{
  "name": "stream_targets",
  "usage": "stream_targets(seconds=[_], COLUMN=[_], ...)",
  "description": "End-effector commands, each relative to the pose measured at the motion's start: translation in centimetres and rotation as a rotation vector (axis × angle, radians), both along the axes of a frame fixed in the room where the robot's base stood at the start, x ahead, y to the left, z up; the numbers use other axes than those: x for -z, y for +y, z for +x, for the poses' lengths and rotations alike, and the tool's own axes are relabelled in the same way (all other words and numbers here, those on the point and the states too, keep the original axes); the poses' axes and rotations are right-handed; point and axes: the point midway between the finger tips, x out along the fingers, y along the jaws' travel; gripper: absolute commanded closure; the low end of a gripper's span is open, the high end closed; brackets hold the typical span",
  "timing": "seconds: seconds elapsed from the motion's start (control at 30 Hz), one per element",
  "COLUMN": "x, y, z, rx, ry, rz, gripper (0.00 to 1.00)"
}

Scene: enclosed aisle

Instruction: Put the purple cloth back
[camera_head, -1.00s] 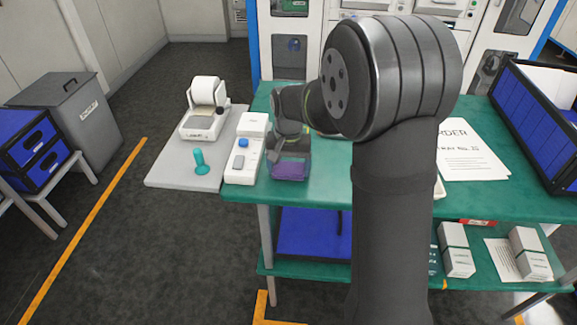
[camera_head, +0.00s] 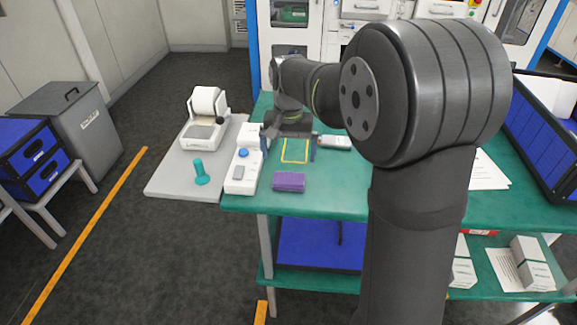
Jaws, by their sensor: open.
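The purple cloth (camera_head: 289,181) lies folded as a small flat block on the green table (camera_head: 340,190), near its front edge. A yellow rectangular outline (camera_head: 296,150) is marked on the table just behind the cloth, and no object shows inside it. The cloth lies outside the outline, in front of it. My gripper (camera_head: 289,146) is open and empty above the back part of the outline, its two fingers spread left and right. It is apart from the cloth.
A white device with a blue button (camera_head: 241,180) stands left of the cloth. A small white and grey object (camera_head: 335,142) lies right of my gripper. A label printer (camera_head: 204,130) and a teal handled tool (camera_head: 200,172) are on the grey side board. A blue bin (camera_head: 545,125) stands at the right.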

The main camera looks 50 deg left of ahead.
Motion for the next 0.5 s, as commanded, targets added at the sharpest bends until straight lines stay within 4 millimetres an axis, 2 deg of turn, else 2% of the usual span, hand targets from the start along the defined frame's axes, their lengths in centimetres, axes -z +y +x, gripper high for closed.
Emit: stream_targets(seconds=[0.1, 0.2, 0.5], x=[-1.7, -2.4, -2.8], y=[0.0, 0.0, 0.0], z=[0.0, 0.0, 0.0], rx=[0.0, 0.0, 0.0], ry=[-0.001, 0.0, 0.0], rz=[0.001, 0.0, -0.001], gripper=[0.0, 0.0, 0.0])
